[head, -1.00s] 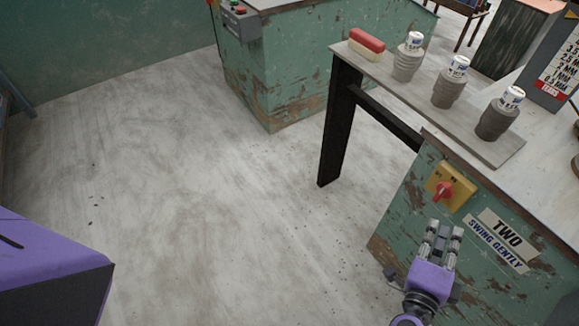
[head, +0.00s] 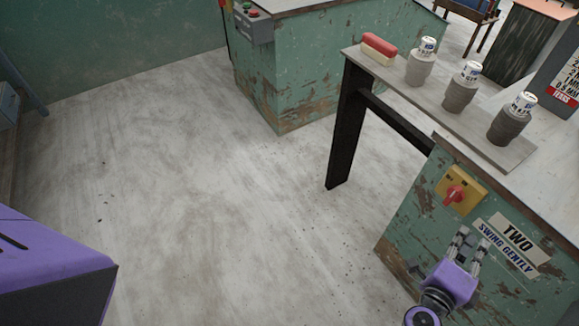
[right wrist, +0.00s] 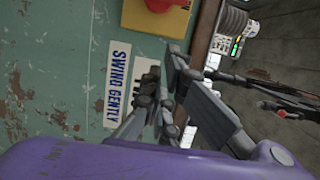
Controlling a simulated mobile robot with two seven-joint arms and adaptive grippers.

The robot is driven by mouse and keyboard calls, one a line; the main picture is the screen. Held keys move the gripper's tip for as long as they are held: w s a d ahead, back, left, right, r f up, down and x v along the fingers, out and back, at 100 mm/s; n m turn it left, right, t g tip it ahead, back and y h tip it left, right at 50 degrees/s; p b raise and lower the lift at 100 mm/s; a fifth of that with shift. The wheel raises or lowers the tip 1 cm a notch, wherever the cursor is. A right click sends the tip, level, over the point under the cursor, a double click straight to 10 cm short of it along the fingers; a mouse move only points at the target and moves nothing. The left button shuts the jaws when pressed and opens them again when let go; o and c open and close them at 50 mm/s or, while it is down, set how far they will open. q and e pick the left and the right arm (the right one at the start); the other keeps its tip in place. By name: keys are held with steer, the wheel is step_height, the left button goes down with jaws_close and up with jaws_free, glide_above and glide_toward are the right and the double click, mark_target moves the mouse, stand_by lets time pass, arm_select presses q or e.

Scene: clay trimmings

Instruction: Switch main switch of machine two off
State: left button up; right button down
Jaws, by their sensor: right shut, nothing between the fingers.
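The main switch of machine two is a red knob (head: 454,195) on a yellow plate (head: 474,191), on the green, worn cabinet front at the right of the head view. I cannot tell which way the knob is turned. Below and right of it are the signs "TWO" (head: 519,235) and "SWING GENTLY" (head: 508,248). My right gripper (head: 468,236) is shut and empty, just below the switch and apart from it, near the signs' left end. In the right wrist view, the plate (right wrist: 150,20) and part of the knob (right wrist: 166,4) show at the top edge. My left gripper is out of view.
A grey board (head: 430,95) above the cabinet carries several things, among them grey stacked cylinders (head: 459,97) and a red-and-cream block (head: 379,47). A dark table leg (head: 346,135) stands left of the cabinet. Another green cabinet (head: 310,70) with a button box (head: 253,24) stands behind. The middle floor is clear.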

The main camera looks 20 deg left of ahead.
mark_target(453, 195)
steer(key=w, duration=0.7)
steer(key=shift+w+a, duration=0.25)
steer(key=shift+w, duration=0.1)
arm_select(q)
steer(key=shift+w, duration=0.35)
arm_select(e)
steer(key=shift+w+a, duration=0.2)
steer(key=shift+a, duration=0.1)
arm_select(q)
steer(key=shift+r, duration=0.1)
arm_select(e)
steer(key=shift+a+r+n+p, duration=0.1)
steer(key=shift+r+n+p, duration=0.25)
steer(key=shift+p, duration=0.4)
arm_select(q)
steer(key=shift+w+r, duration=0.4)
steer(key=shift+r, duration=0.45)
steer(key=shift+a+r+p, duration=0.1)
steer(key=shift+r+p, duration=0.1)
steer(key=shift+p, duration=0.3)
arm_select(e)
steer(key=shift+w+n, duration=0.1)
steer(key=shift+n, duration=0.15)
